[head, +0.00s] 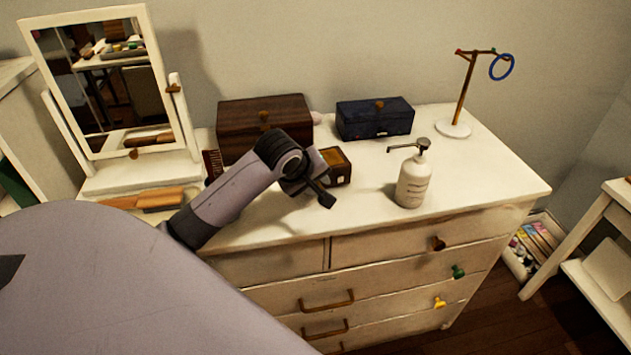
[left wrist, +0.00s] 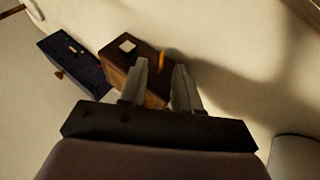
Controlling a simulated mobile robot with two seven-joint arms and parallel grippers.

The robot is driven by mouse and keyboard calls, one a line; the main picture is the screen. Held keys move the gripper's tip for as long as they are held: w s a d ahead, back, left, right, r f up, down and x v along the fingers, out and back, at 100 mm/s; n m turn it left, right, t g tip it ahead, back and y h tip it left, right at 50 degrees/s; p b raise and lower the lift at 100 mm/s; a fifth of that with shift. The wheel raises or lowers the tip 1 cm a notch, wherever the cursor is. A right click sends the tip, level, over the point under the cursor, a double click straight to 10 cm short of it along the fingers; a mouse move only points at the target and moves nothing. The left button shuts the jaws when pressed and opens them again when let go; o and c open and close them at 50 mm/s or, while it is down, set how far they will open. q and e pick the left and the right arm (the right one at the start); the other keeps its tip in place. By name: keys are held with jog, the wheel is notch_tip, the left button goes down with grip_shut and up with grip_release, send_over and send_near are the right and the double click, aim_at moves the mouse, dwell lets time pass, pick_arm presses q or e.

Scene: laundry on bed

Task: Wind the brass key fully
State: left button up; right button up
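A small dark wooden box (head: 342,171) with an orange-gold top stands on the white dresser, partly hidden by my left gripper (head: 321,193) in the head view. In the left wrist view the wooden box (left wrist: 123,73) has a pale square on it. A small brass-coloured piece, seemingly the key (left wrist: 162,60), sticks out at its side. The two fingers of my left gripper (left wrist: 161,68) are apart, and the brass piece shows in the gap between their tips. I cannot tell whether either finger touches it. My right gripper is not in view.
A larger brown box (head: 262,122) and a navy box (head: 374,119) stand behind. A white pump bottle (head: 413,182) is to the right, a ring stand (head: 454,129) at the back right. A mirror (head: 105,85) and a brush (head: 160,199) are left. The front right top is clear.

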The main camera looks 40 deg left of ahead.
pick_arm(q)
jog(key=v, duration=0.7)
dwell(0.3)
